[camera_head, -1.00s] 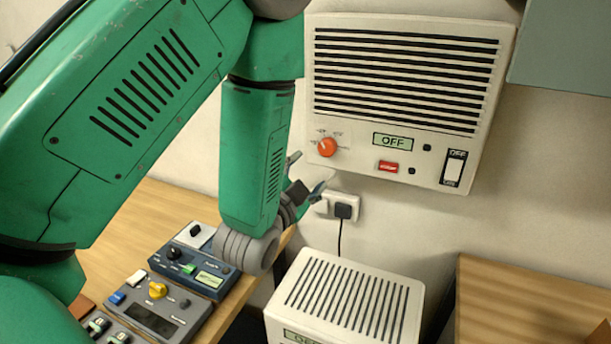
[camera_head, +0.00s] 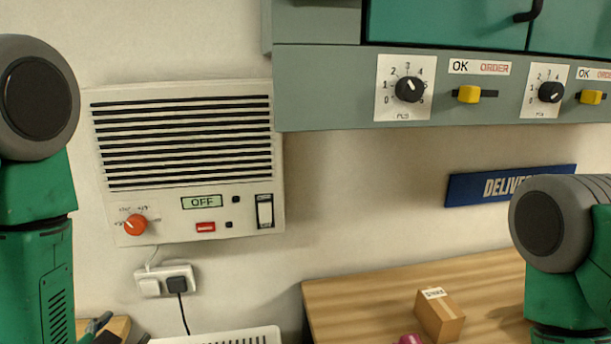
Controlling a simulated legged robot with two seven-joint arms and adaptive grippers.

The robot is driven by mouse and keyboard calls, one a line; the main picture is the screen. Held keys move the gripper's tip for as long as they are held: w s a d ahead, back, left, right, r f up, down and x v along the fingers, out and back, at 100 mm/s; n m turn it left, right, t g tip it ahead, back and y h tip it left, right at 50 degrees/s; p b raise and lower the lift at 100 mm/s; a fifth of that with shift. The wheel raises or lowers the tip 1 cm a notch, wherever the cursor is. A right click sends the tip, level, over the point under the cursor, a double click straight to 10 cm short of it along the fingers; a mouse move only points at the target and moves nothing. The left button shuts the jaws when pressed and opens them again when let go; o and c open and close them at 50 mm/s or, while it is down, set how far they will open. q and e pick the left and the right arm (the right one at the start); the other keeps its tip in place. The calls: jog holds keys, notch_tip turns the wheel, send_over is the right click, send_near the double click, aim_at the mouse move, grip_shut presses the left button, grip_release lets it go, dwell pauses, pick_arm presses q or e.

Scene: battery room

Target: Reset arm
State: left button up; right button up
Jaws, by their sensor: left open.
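My left arm (camera_head: 38,220) stands at the left edge of the head view, its green forearm hanging downward. My left gripper (camera_head: 112,334) just shows at the bottom edge, open, with most of it cut off by the frame. I see nothing between its fingers. It is below the wall socket and apart from the wall unit. My right arm (camera_head: 560,240) shows at the right edge, in front of the wooden table. Its gripper is out of the picture.
A white wall unit (camera_head: 185,150) reads OFF. A socket (camera_head: 165,281) with a plug is below it. A grey cabinet (camera_head: 330,90) with knobs and yellow sliders overhangs the wooden table (camera_head: 350,295), which carries a small cardboard box (camera_head: 440,315). A white vented box (camera_head: 235,336) is at the bottom.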

pick_arm(q)
jog(key=s+d+f+n+g+h, duration=0.25)
jog(key=s+f+g, duration=0.45)
jog(key=s+f, duration=0.65)
jog(key=s+d+f+n+g, duration=0.1)
jog(key=s+f+g, duration=0.25)
jog(key=s, duration=0.35)
jog(key=s+d+f+n+g, duration=0.1)
jog(key=s+f+n+g, duration=0.15)
jog(key=s+f, duration=0.35)
notch_tip(320, 180, down, 10)
jog(key=w+d+m+b, duration=0.1)
jog(key=w+b, duration=0.1)
jog(key=b, duration=1)
jog(key=shift+f+m, duration=0.2)
jog(key=shift+m, duration=0.2)
jog(key=shift+w, duration=0.15)
